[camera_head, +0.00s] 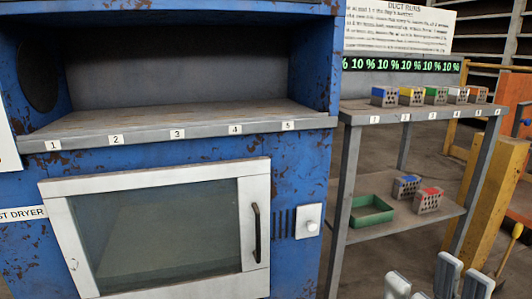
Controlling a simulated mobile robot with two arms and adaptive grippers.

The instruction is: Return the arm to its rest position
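My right gripper (424,277) shows at the bottom right edge, with only its pale grey finger ends in view. The fingers stand apart with a gap between them, and I see nothing held there. They are in front of the floor below the grey side rack (362,116), apart from the bricks in the picture. The rest of that arm is below the frame. My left gripper is not in view.
A blue dryer with an empty numbered shelf (145,128) and shut glass door (165,228) fills the left. Several colour-topped hollow bricks (411,96) line the rack's top. Its lower shelf holds a green tray (370,221), a blue-topped brick (406,187) and a red-topped brick (428,200).

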